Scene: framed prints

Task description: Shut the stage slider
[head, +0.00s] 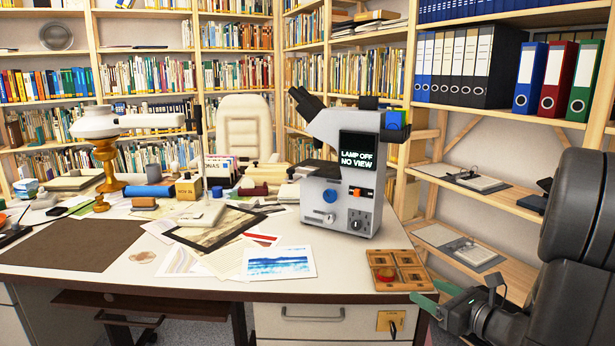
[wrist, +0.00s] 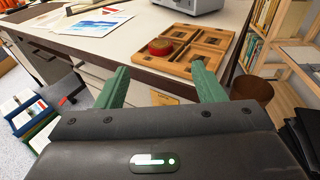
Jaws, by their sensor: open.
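A grey microscope (head: 340,185) stands on the right part of the desk. Its screen (head: 358,150) reads "LAMP OFF NO VIEW". Its front bears a small slider-like control (head: 323,216), a blue-grey switch (head: 330,195) and a dark dial (head: 358,221). I cannot tell for sure which is the stage slider, or its setting. My gripper (head: 424,292) has green fingers and is open and empty, by the desk's front right corner, apart from the microscope. In the wrist view the fingers (wrist: 160,70) point towards the desk edge, and only the microscope's base (wrist: 190,5) shows.
A wooden compartment tray (head: 410,283) with a red round piece (head: 385,274) lies between my gripper and the microscope. Papers (head: 279,262) and a framed print (head: 215,232) lie to the left. Shelves stand at right.

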